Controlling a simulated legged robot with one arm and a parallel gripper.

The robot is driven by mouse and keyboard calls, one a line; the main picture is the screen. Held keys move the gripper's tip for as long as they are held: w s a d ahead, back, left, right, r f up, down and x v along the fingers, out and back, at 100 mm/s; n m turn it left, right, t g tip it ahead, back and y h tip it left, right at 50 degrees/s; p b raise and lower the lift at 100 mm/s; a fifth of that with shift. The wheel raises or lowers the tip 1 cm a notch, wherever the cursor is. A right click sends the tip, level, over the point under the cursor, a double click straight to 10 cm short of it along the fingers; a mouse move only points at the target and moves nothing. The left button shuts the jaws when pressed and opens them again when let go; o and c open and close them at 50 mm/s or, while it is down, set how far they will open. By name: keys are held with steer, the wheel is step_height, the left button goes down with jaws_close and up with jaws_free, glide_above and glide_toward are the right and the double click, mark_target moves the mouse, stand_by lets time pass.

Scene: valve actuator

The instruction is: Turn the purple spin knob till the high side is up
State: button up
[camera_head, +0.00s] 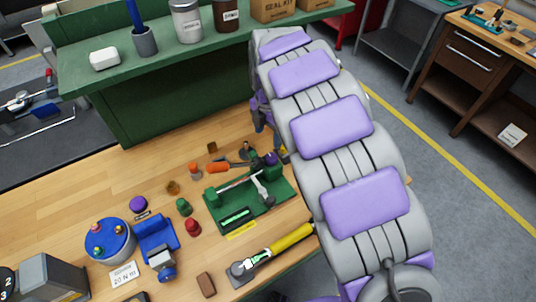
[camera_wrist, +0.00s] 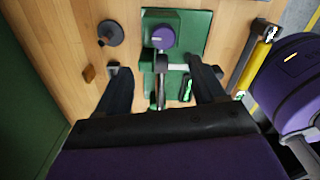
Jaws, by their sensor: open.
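A purple knob (camera_wrist: 163,37) sits on a green block at the far part of the green fixture plate (camera_wrist: 196,30) in the wrist view. The knob's top looks round and flat, and I cannot tell which side is high. In the head view the purple knob (camera_head: 271,158) shows small at the plate's far right corner, beside my arm. My gripper (camera_wrist: 163,76) is open and empty, its two dark fingers apart to either side of a grey lever (camera_wrist: 172,66) and short of the knob. In the head view my arm mostly hides the gripper.
A separate purple round piece (camera_head: 138,204) lies on the wooden bench, near a blue drum (camera_head: 109,240) and a blue vise-like tool (camera_head: 157,240). A yellow-handled wrench (camera_head: 272,250) lies in front of the fixture. A green shelf (camera_head: 190,90) stands behind.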

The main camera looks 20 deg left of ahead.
glide_above(270, 157)
steer(key=f, duration=0.3)
steer(key=d+f, duration=0.1)
steer(key=f, duration=0.1)
steer(key=shift+w+f+b, duration=0.1)
steer(key=shift+b, duration=0.3)
steer(key=f, duration=0.2)
steer(key=a+f, duration=0.1)
steer(key=f, duration=0.2)
steer(key=shift+a+b, duration=0.2)
steer(key=shift+b, duration=0.1)
steer(key=shift+d, duration=0.45)
steer(key=shift+c, duration=0.9)
steer(key=shift+a, duration=0.25)
steer(key=c, duration=0.6)
steer(key=shift+c, duration=1.4)
